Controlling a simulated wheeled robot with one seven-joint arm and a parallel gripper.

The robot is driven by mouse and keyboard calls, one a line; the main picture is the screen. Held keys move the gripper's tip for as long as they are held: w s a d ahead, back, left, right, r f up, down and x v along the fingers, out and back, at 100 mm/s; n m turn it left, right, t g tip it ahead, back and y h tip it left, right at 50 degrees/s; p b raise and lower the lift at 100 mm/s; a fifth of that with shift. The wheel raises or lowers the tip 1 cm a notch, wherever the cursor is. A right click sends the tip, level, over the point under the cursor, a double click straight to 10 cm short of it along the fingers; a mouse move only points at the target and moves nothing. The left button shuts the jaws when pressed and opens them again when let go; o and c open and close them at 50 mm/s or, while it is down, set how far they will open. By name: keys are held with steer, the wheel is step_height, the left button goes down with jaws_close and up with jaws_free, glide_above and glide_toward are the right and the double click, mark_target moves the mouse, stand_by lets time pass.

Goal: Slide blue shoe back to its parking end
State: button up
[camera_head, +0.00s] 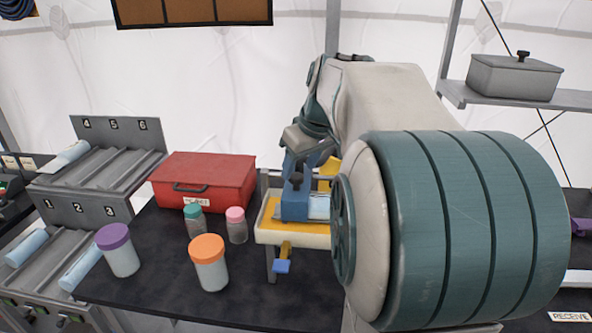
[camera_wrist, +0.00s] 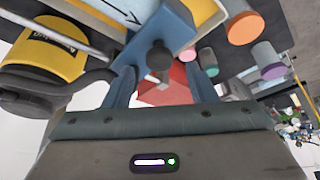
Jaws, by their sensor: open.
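The blue shoe (camera_head: 294,207) is a block with a dark knob on top, on a cream-rimmed bench unit (camera_head: 290,239) with a yellow bed in the head view. It is near the unit's left end, with a pale strip to its right. In the wrist view the blue shoe (camera_wrist: 166,30) and its round knob (camera_wrist: 159,56) show ahead of my gripper (camera_wrist: 160,76). The two fingers are open, on either side of the knob in the picture; I see no clear contact. In the head view my arm covers the unit's right part.
An orange-lidded jar (camera_head: 208,262), a purple-lidded jar (camera_head: 118,250) and two small jars stand left of the unit. A red case (camera_head: 203,182) and numbered racks (camera_head: 110,160) are farther left. A yellow and black cylinder (camera_wrist: 45,48) is close to my gripper in the wrist view.

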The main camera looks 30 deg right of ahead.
mark_target(298, 184)
steer(key=shift+x, duration=1.35)
jaws_close()
